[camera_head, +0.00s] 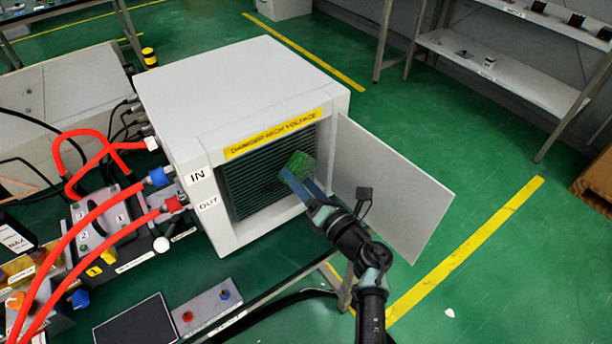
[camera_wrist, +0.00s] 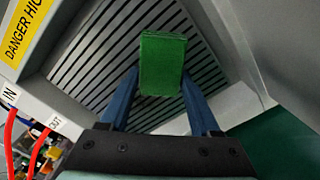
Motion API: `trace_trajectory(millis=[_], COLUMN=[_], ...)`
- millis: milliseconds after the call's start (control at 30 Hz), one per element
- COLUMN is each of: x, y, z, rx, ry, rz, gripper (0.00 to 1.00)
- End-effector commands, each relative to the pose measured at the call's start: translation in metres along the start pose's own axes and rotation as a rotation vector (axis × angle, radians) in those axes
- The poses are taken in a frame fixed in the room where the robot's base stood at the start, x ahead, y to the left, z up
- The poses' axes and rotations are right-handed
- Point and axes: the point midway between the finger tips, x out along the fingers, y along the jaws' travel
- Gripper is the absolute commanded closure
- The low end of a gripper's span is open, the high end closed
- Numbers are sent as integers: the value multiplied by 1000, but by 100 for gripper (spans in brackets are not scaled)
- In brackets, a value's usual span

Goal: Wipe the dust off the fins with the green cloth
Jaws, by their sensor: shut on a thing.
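The green cloth (camera_head: 299,164) is a small folded block held between the blue fingers of my gripper (camera_head: 292,178). In the wrist view the cloth (camera_wrist: 162,64) sits between the two fingertips of my gripper (camera_wrist: 160,82), in front of the fins. The fins (camera_head: 252,183) are dark parallel slats in the open front of the white generator box (camera_head: 240,85). They also show in the wrist view (camera_wrist: 98,58), running slantwise behind the cloth. A darker smudge, perhaps dust, shows on the fins left of the cloth in the head view. I cannot tell whether the cloth touches the fins.
The open door (camera_head: 385,185) stands to the right of my gripper, close to my arm. Red hoses (camera_head: 85,225) run to the IN and OUT ports at the left. A yellow warning label (camera_head: 272,134) is above the opening. Shelves (camera_head: 500,65) stand at the back right.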

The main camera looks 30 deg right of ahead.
Motion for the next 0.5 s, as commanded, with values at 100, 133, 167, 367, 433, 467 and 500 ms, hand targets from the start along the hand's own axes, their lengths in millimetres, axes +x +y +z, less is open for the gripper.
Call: trace_trajectory(millis=[100,133,167,367,433,467,500], x=[2,2,2,1,1,1,0], y=[13,15,17,21,23,24,26], z=[-11,-13,-15,-21,-23,-24,-26], rx=[1,1,1,-1,-1,-1,0], ry=[9,10,10,10,10,10,10], rz=[9,10,10,9,9,9,10], gripper=[81,81,81,81,81,81,81])
